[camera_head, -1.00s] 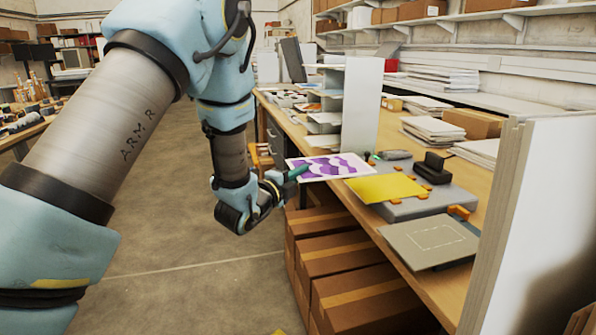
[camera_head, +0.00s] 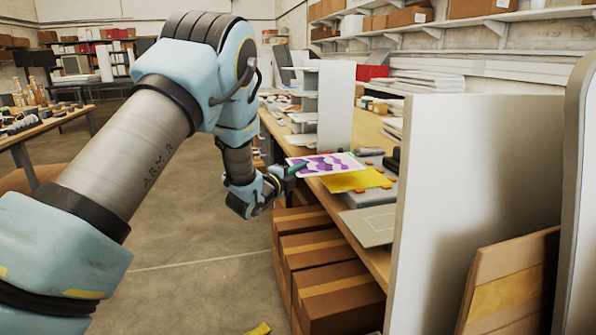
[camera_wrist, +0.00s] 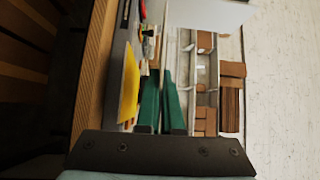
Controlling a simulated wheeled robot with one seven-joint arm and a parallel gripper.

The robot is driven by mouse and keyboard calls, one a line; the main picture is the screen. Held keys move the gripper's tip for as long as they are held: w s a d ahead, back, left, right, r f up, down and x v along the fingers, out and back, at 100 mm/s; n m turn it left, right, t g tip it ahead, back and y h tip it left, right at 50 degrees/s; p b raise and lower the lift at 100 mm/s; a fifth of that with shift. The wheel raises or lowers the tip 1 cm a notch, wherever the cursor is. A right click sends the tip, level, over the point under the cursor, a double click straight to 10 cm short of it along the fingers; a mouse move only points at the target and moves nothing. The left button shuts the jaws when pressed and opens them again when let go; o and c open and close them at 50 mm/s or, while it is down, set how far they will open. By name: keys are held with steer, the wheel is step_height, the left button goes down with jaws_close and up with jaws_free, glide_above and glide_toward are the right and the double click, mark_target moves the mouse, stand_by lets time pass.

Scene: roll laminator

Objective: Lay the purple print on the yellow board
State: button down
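The purple print (camera_head: 325,164) is a white sheet with purple wavy bands. My gripper (camera_head: 296,169) is shut on its left edge with green fingers and holds it roughly level. The yellow board (camera_head: 358,180) lies at the bench's front side, and the print covers part of it in the head view. I cannot tell whether they touch. In the wrist view the green fingers (camera_wrist: 163,88) are close together, and the yellow board (camera_wrist: 129,84) is to their left. The print is seen edge-on there at most and is hard to make out.
A grey plate with a marked rectangle (camera_head: 371,224) lies at the bench's front edge. A tall pale panel (camera_head: 470,170) blocks the right side. A white shelf unit (camera_head: 334,105) stands behind the print. Cardboard boxes (camera_head: 330,268) sit under the bench.

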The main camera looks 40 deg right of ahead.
steer(key=shift+s+d+f, duration=0.3)
steer(key=shift+d+f, duration=0.05)
steer(key=shift+d, duration=0.35)
steer(key=shift+s+d+f, duration=0.25)
steer(key=shift+d+f, duration=0.15)
steer(key=shift+d, duration=0.25)
steer(key=shift+s+d+f, duration=0.3)
steer(key=shift+d+f, duration=0.05)
steer(key=shift+d, duration=0.35)
step_height(320, 180, down, 3)
steer(key=b, duration=0.4)
steer(key=shift+f, duration=0.1)
steer(key=shift+f+b, duration=0.1)
steer(key=shift+b, duration=0.45)
steer(key=c, duration=1)
jaws_free()
steer(key=b+v, duration=0.3)
steer(key=v, duration=0.7)
steer(key=shift+a, duration=0.35)
steer(key=shift+s, duration=0.1)
